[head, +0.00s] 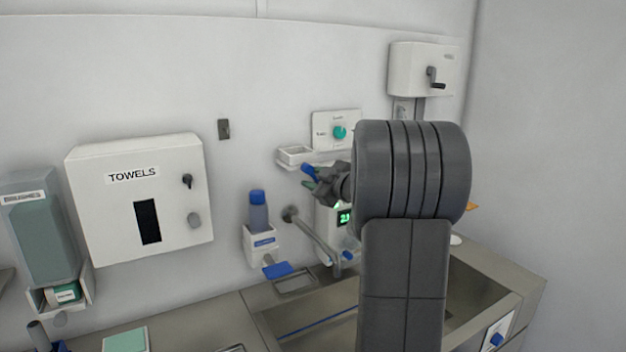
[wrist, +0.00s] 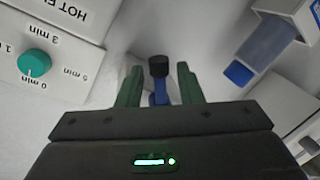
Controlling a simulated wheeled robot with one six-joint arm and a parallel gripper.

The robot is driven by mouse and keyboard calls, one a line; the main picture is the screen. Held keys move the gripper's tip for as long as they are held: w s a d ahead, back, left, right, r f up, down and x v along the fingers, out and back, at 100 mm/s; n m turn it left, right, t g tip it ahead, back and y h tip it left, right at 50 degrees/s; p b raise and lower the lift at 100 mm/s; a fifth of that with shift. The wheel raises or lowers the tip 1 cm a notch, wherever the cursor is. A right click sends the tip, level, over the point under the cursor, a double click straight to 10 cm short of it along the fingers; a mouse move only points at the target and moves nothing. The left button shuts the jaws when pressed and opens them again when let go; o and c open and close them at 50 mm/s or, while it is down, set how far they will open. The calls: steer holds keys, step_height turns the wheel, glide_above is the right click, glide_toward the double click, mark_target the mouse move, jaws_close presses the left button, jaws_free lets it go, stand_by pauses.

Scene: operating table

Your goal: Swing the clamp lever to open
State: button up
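The clamp lever is a blue arm with a black round knob (wrist: 158,66), seen in the middle of the wrist view. My gripper (wrist: 159,82) is open, with a green finger on either side of the lever and a visible gap on each side. I cannot tell how deep the lever sits between the fingers. In the head view my gripper (head: 307,178) points left at the wall, and a small blue piece (head: 308,169) by its fingertips looks like the lever. The clamp's body is hidden behind my gripper and arm.
A timer box with a teal knob (head: 339,132) is above my gripper; its knob (wrist: 34,63) shows upper left in the wrist view. A blue bottle dispenser (head: 259,210), a towel box (head: 139,200) and a shelf tray (head: 295,155) are on the wall. A steel sink (head: 310,325) lies below.

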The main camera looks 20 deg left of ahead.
steer(key=b+v, duration=0.1)
steer(key=v, duration=1.2)
steer(key=shift+s+d+b, duration=0.25)
steer(key=shift+s+b, duration=0.05)
steer(key=shift+o, duration=0.4)
steer(key=shift+r, duration=0.15)
